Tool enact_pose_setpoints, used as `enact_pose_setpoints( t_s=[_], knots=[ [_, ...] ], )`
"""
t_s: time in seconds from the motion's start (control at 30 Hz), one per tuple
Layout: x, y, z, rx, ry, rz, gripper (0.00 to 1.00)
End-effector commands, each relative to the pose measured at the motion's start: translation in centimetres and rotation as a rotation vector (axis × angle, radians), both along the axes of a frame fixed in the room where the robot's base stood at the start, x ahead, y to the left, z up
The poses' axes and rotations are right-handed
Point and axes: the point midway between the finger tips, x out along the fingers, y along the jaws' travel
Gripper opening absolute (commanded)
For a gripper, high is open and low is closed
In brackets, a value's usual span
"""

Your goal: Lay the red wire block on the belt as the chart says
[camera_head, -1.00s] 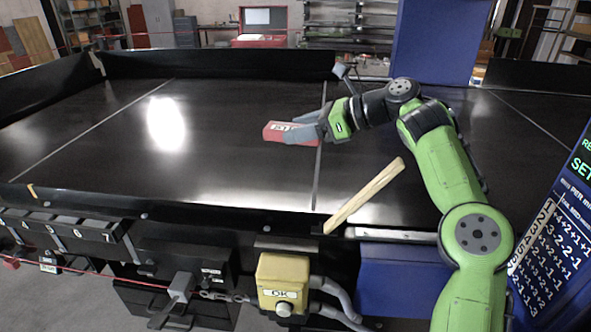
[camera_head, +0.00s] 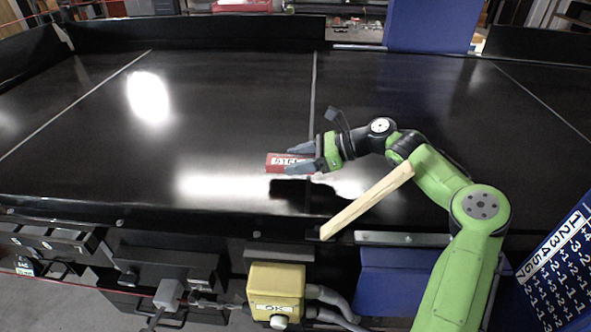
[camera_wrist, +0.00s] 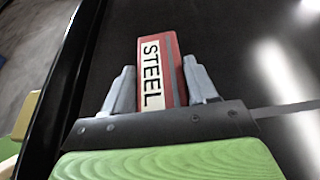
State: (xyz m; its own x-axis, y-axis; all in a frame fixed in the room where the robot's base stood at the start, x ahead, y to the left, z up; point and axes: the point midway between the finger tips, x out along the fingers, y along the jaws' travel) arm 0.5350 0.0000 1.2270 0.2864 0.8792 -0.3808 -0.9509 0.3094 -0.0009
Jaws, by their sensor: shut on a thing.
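My gripper (camera_head: 304,158) is shut on the red block (camera_head: 280,161), which bears a white label. In the wrist view the red block (camera_wrist: 172,68) lies between the two grey fingers, and its label reads STEEL. The block is held over the black belt (camera_head: 200,120), just left of a pale cross line on it; whether it touches the belt I cannot tell. A dark shadow or reflection shows below it. The blue chart (camera_head: 560,262) with rows of white numbers is at the right edge, partly cut off.
A wooden stick (camera_head: 368,200) leans at the belt's near edge, under my arm. A yellow OK button box (camera_head: 275,291) and a blue box (camera_head: 400,275) are in front. Black side walls (camera_head: 200,33) border the belt's far side. The belt's left part is clear.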

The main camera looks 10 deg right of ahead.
Motion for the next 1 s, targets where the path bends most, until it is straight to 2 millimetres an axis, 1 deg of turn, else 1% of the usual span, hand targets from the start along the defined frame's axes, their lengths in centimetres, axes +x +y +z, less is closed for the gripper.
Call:
enact_pose_setpoints(
  t_s=[0.03, 0.1, 0.13, 0.43, 0.47, 0.6, 0.9, 0.97, 1.0],
  knots=[
    [-0.1, 0.0, -1.3, 0.001, 0.004, 0.002, 0.23],
    [0.0, 0.0, -2.6, 0.001, 0.003, 0.001, 0.23],
    [0.0, 0.0, -2.9, 0.001, 0.001, 0.001, 0.23],
    [0.0, 0.0, -3.1, 0.000, 0.000, 0.001, 0.23],
    [0.0, 0.0, -3.1, 0.000, 0.000, 0.001, 0.60],
    [0.0, 0.0, -3.1, 0.000, 0.000, 0.000, 0.82],
    [0.0, 0.0, -2.9, -0.001, -0.001, 0.000, 0.83],
    [-0.1, -0.5, -2.7, -0.001, 0.000, -0.002, 0.83],
    [-0.3, -1.2, -2.4, 0.000, -0.001, -0.004, 0.83]
  ],
)
